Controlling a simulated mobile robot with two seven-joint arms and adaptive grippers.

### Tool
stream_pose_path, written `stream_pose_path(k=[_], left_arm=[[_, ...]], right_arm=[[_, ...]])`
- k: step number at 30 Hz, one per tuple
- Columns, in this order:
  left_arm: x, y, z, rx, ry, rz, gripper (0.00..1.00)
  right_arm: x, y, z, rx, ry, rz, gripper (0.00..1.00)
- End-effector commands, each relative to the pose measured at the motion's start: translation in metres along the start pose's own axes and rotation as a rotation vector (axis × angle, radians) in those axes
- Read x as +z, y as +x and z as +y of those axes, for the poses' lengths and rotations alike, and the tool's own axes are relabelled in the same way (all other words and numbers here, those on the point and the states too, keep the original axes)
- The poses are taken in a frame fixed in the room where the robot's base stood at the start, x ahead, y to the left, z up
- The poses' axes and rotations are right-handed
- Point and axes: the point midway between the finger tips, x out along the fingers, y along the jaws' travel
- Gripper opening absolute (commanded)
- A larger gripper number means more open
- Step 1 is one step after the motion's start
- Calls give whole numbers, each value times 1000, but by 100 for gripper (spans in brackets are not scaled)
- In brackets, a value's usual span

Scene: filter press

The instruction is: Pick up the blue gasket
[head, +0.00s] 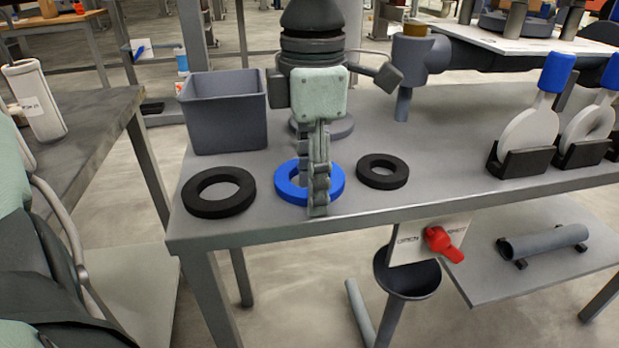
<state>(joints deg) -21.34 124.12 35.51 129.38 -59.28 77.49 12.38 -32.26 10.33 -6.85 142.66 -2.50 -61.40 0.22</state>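The blue gasket (286,188) is a flat ring lying on the grey table (450,170) near its front edge, between two black rings. My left gripper (318,208) points straight down over it, its fingers covering part of the ring's hole and front rim. The fingers are seen edge-on, one in front of the other, so the gap between them is hidden. I cannot tell whether they touch the gasket or hold it. The gasket looks flat on the table. My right gripper is not in view.
A large black ring (219,192) lies to the left and a smaller one (382,171) to the right. A grey bin (225,112) stands behind on the left. Blue-tabbed white discs (530,130) stand in black holders at the right. A red-handled valve (443,243) hangs below the front edge.

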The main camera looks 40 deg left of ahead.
Motion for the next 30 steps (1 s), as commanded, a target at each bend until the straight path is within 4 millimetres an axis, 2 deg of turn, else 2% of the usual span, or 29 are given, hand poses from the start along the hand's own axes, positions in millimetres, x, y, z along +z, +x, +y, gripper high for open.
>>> stream_pose_path(k=[2,10,23,26,30], left_arm=[[0,0,0,0,0,0,34],[0,0,0,0,0,0,0],[0,-5,0,1,0,0,0],[0,-13,1,2,-1,0,0],[1,-35,1,4,1,-1,0]], right_arm=[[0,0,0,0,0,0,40],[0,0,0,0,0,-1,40],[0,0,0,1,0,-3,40],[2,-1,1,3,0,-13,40],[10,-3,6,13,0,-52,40]])
